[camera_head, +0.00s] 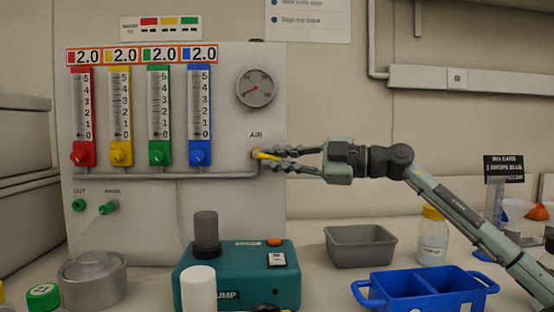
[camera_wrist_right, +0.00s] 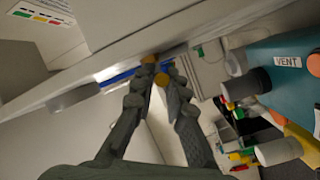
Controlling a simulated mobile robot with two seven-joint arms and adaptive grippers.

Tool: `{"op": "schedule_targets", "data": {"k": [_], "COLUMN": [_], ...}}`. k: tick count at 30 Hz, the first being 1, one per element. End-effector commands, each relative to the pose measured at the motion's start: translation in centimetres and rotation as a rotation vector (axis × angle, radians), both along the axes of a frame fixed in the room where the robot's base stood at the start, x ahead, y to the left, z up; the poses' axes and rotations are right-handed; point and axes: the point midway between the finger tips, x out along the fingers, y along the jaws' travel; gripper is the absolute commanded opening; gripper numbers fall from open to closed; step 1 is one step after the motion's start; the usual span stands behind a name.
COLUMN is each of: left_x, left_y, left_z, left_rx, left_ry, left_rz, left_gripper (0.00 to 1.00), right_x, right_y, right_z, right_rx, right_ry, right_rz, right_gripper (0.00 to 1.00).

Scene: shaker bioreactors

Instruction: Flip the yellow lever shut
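The yellow lever (camera_head: 266,155) sits below the AIR label on the grey panel (camera_head: 230,215), at the right end of the grey pipe. It points right, roughly level, with a slight downward tilt. The fingers hide part of the lever. My left gripper is in neither view.
A round gauge (camera_head: 256,87) is above the lever. Coloured flow meters (camera_head: 120,115) stand to its left. Below are the teal pump (camera_head: 240,280), a grey bin (camera_head: 360,247), a blue tote (camera_head: 425,290) and a yellow-capped bottle (camera_head: 433,240). Space directly around the lever is clear.

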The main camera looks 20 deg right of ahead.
Motion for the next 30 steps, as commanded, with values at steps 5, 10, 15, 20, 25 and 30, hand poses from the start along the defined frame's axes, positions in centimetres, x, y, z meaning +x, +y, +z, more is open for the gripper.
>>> {"op": "schedule_targets", "data": {"k": [5,10,15,20,25,30], "left_x": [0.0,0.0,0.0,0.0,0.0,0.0], "left_y": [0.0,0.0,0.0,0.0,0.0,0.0], "left_z": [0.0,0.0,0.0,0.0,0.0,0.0], "left_rx": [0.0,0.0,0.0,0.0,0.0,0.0], "left_ry": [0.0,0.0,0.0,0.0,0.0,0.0], "left_rz": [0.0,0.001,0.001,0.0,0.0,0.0], "left_gripper": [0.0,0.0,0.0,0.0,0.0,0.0], "right_x": [0.0,-0.1,-0.1,0.0,0.0,0.0], "right_y": [0.0,0.0,0.1,0.0,0.0,0.0], "right_z": [0.1,0.8,1.2,1.2,1.2,1.2], "right_rx": [-0.006,-0.087,-0.196,-0.247,-0.252,-0.251], "right_ry": [0.001,0.018,0.051,0.07,0.072,0.072], "right_rz": [0.0,0.002,0.003,0.001,0.001,0.0], "right_gripper": [0.0,0.0,0.0,0.0,0.0,0.19]}}
